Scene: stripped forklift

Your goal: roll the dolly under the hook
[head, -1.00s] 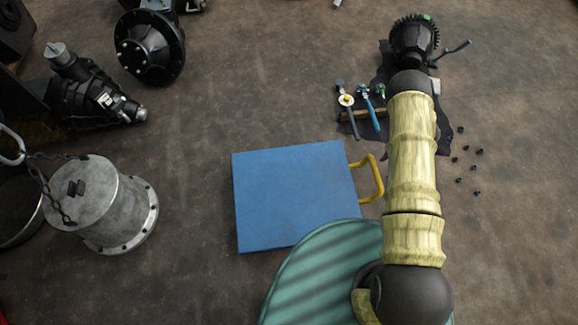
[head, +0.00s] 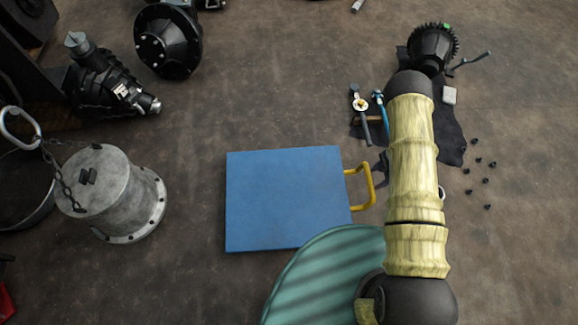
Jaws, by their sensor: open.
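The dolly is a flat blue square platform (head: 285,200) on the floor in the middle of the head view. Its yellow handle (head: 362,188) sticks out on the right side. My arm runs up the right of the view and hides most of my gripper. A small dark part of my gripper (head: 381,169) shows at the arm's left edge, close to the handle; I cannot tell whether it touches. The jaws look open, with nothing seen in them. No hook is visible.
A grey flanged cylinder (head: 120,205) with a chain and a ring (head: 20,128) stands left of the dolly. Black machine parts (head: 168,42) lie upper left. Tools (head: 361,105), a gear (head: 434,48) and loose bolts (head: 486,181) lie right. Floor above the dolly is clear.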

